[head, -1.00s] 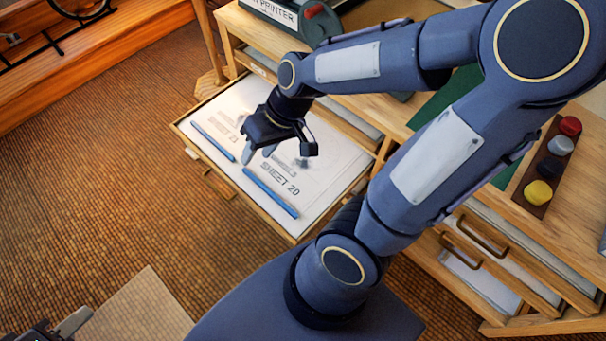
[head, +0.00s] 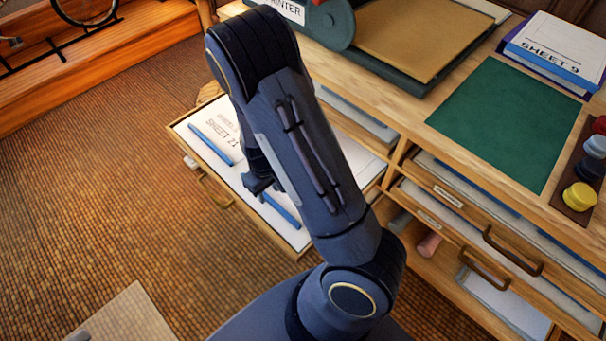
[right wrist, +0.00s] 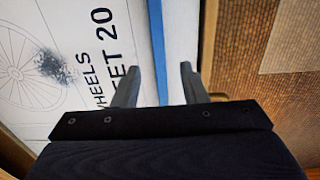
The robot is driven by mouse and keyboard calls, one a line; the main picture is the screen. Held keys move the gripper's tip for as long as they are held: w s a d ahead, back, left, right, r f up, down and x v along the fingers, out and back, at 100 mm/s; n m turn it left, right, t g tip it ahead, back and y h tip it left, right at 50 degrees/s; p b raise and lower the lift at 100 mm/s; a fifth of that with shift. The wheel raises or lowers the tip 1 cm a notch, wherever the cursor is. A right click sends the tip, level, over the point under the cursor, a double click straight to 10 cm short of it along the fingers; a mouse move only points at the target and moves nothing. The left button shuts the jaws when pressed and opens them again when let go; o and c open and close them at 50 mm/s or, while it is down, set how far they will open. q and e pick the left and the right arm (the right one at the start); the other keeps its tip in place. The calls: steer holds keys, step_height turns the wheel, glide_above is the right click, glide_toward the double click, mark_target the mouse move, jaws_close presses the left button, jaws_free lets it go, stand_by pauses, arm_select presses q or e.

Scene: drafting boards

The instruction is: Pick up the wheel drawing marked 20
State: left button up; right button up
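The wheel drawing marked 20 (right wrist: 70,85) is a white sheet with a spoked wheel, a dark smudge and the words "SHEET 20" in the right wrist view. A blue strip (right wrist: 158,45) runs along its edge. In the head view my right arm hides most of the sheet, but its blue strip (head: 283,210) shows in the open drawer. My right gripper (head: 263,186) is low over that strip. In the right wrist view its fingers (right wrist: 160,84) are apart, one on each side of the strip, with gaps.
Sheet 21 (head: 222,133), with its own blue strip (head: 212,144), lies beside it in the drawer (head: 232,192). The cabinet top holds a printer (head: 335,22), a green mat (head: 500,120), a Sheet 9 stack (head: 556,45) and coloured knobs (head: 579,196). Lower drawers stand partly open at right.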

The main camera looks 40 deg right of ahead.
mark_target(269, 198)
steer(key=f, duration=0.3)
steer(key=shift+w+f+b, duration=0.15)
steer(key=shift+w+b, duration=0.05)
steer(key=shift+b, duration=0.15)
steer(key=shift+c, duration=0.3)
jaws_close()
steer(key=shift+r, duration=0.2)
